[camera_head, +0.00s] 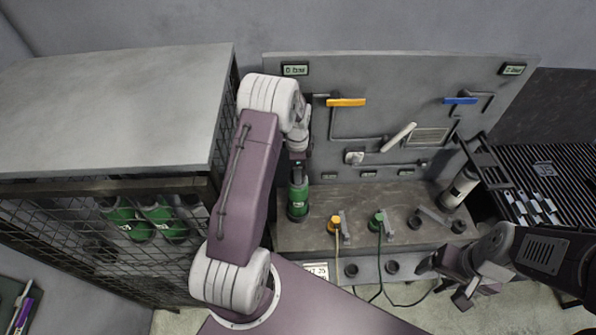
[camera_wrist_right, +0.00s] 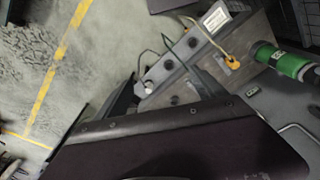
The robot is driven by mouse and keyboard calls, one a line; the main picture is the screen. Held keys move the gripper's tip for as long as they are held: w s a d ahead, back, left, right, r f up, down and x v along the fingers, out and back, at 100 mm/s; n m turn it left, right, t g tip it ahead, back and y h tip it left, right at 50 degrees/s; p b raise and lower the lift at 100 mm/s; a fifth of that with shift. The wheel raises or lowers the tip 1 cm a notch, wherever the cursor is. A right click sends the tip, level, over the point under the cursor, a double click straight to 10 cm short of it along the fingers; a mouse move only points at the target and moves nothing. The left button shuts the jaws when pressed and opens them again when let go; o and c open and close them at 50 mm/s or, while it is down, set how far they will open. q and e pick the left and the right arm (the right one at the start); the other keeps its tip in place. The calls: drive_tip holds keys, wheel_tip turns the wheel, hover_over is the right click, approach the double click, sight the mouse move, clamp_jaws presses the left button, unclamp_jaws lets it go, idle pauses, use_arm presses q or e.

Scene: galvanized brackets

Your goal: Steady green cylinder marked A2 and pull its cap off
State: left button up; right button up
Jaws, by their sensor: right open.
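A green cylinder (camera_head: 298,202) with a dark top stands upright at the back left of the grey bench; its pale marking is too small to read. It also shows in the right wrist view (camera_wrist_right: 288,64) at the right edge. My left gripper (camera_head: 299,155) is directly above it, at its top. The jaws are small and partly hidden, so I cannot tell whether they grip the cap. My right gripper (camera_head: 443,284) is open and empty at the bench's front right, well apart from the cylinder.
The bench (camera_head: 320,236) holds an orange-topped fitting (camera_head: 335,222) and a green-topped one (camera_head: 378,220) with hanging cords. A white cylinder (camera_head: 458,188) stands at the right. Other green cylinders (camera_head: 123,217) lie in the mesh cage (camera_head: 80,245) at left. A panel with handles rises behind.

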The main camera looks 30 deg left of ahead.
use_arm(q)
drive_tip(key=shift+s+r, duration=0.1)
drive_tip(key=shift+s, duration=0.05)
use_arm(e)
drive_tip(key=shift+o, duration=0.3)
drive_tip(key=w+a+f+m+g+y, duration=0.2)
drive_tip(key=a+f+m+g+y, duration=0.1)
drive_tip(key=a, duration=0.8)
drive_tip(key=shift+w+f+m+y, duration=0.15)
drive_tip(key=shift+f+m+y, duration=0.25)
drive_tip(key=shift+f+m, duration=0.45)
use_arm(q)
drive_tip(key=shift+w, duration=0.25)
drive_tip(key=shift+s, duration=0.1)
use_arm(e)
drive_tip(key=m+t+y, duration=0.5)
drive_tip(key=m+y, duration=0.5)
drive_tip(key=m, duration=0.5)
approach(298, 189)
wheel_tip(298, 189, down, 4)
drive_tip(key=w, duration=0.2)
drive_tip(key=shift+m, duration=0.45)
drive_tip(key=x, duration=1.2)
drive_tip(key=shift+w+d+f, duration=0.1)
drive_tip(key=shift+w+f, duration=0.2)
drive_tip(key=shift+c, duration=0.2)
clamp_jaws()
